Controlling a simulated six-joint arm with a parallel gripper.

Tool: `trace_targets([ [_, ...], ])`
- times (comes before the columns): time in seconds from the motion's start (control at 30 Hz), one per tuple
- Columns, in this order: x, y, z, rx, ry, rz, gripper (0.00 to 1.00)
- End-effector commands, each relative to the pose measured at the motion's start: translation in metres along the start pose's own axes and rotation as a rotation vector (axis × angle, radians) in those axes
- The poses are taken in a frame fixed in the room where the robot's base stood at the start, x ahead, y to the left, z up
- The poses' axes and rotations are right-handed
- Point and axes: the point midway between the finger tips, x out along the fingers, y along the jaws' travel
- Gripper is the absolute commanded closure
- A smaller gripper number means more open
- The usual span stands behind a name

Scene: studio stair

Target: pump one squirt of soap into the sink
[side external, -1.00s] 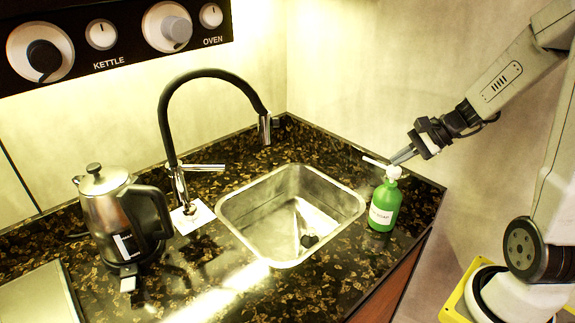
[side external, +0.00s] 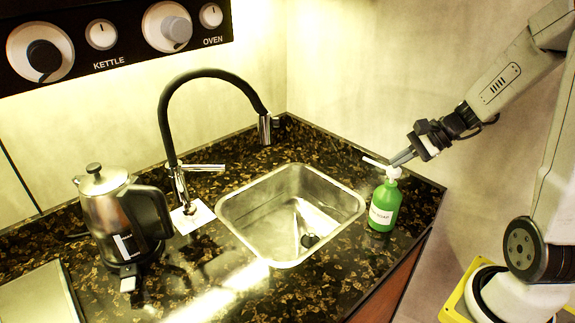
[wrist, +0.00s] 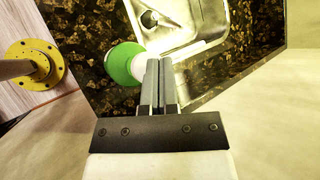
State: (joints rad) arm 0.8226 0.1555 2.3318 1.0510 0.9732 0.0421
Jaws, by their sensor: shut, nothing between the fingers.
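The green soap bottle (side external: 385,207) stands upright on the counter just right of the sink. Its white pump head (side external: 393,172) has a spout that points left toward the sink. The steel sink (side external: 232,211) is set into the counter, with a dark drain at its bottom. My gripper (side external: 398,160) is shut and empty, its fingertips at or just above the pump head; I cannot tell if they touch it. In the wrist view, the shut fingers (wrist: 160,62) reach beside the green bottle (wrist: 120,63) and partly hide its pump.
A black faucet (side external: 168,130) arches behind the sink. A steel kettle (side external: 103,215) stands at the left. A control panel with knobs (side external: 120,35) is on the wall. The dark speckled counter (side external: 215,285) is clear in front of the sink.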

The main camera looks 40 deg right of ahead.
Motion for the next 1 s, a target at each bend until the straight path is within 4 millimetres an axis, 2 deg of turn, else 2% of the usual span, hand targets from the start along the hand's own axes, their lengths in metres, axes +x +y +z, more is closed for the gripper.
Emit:
trace_targets([
  [1.0,0.0064,0.0051,-0.0044,0.001,0.000,0.002,1.00],
])
